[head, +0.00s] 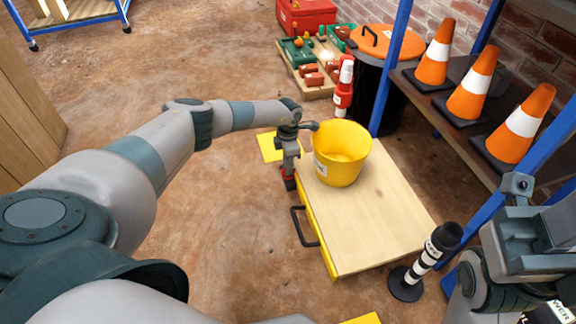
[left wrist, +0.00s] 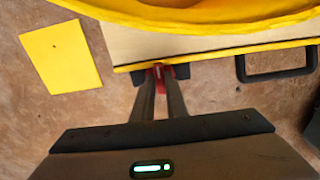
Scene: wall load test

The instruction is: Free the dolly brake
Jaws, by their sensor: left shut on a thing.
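The dolly (head: 385,215) is a low pale wooden platform with a yellow edge and a black handle (head: 301,228) on its near left side. A yellow bucket (head: 342,160) stands on its far end. A small red brake lever (left wrist: 158,70) sticks out at the dolly's edge. My left gripper (head: 289,172) points down beside the dolly's left edge, next to the bucket. In the left wrist view its fingers (left wrist: 157,88) are shut on the red lever. The lever's lower part is hidden. My right arm shows at the lower right, but its fingertips are not visible.
A black-and-white post (head: 424,262) stands by the dolly's near right corner. A shelf with orange cones (head: 472,96) and blue uprights (head: 393,62) lines the right. A yellow floor patch (head: 270,148) lies beyond the gripper.

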